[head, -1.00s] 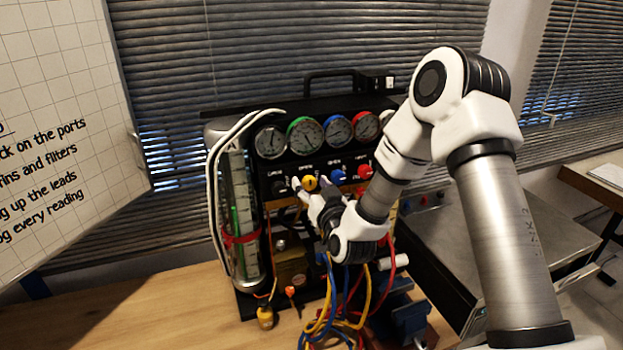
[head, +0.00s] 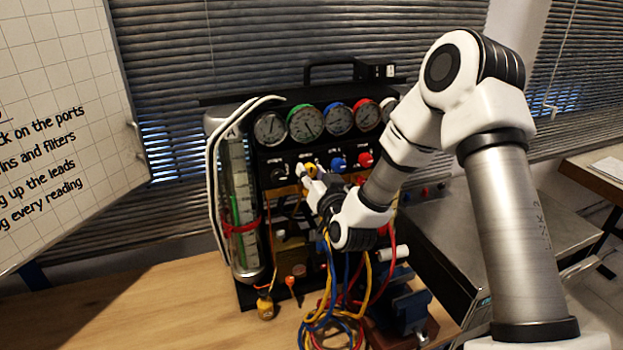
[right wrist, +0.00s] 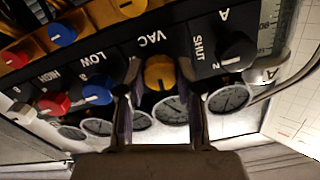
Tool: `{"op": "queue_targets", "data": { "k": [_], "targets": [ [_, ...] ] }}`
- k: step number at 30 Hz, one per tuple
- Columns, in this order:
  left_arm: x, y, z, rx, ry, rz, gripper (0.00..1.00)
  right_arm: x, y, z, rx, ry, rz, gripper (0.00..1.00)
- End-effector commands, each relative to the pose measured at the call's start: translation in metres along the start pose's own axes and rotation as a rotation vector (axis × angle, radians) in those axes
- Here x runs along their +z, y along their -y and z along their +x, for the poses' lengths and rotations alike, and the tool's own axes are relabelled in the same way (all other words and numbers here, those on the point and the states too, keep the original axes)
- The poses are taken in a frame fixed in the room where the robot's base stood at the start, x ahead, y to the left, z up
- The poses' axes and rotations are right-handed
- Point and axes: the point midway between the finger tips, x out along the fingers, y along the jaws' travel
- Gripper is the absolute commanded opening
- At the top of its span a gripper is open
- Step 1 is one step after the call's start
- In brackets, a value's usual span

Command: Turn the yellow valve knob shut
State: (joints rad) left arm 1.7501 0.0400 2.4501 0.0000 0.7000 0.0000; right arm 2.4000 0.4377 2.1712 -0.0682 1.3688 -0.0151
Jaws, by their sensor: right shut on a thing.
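The yellow valve knob (head: 309,168) is on the black gauge panel, below the row of gauges, and partly hidden by my right gripper in the head view. In the right wrist view the yellow knob (right wrist: 159,73) sits between the two fingers, by the labels VAC and SHUT. My right gripper (right wrist: 160,88) is shut on it, one finger on each side. In the head view the right gripper (head: 307,175) reaches the panel from the right. Which way the knob's pointer faces cannot be told. My left gripper is not in view.
A black knob (right wrist: 236,47) and a blue knob (right wrist: 98,90) flank the yellow one, with a red knob (right wrist: 53,103) farther along. Several gauges (head: 305,122) sit above. Coloured hoses (head: 330,300) hang below the hand. A glass cylinder (head: 243,220) stands left.

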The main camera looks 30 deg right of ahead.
Motion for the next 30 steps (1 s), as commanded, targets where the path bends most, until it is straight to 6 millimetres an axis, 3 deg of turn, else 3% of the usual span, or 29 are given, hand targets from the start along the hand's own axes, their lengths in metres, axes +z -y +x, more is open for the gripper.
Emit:
{"op": "queue_targets", "data": {
  "k": [30],
  "targets": [
    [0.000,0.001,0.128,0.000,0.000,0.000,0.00,0.005,-0.003,0.000,-0.003,-0.006,0.928,0.00]
  ]
}}
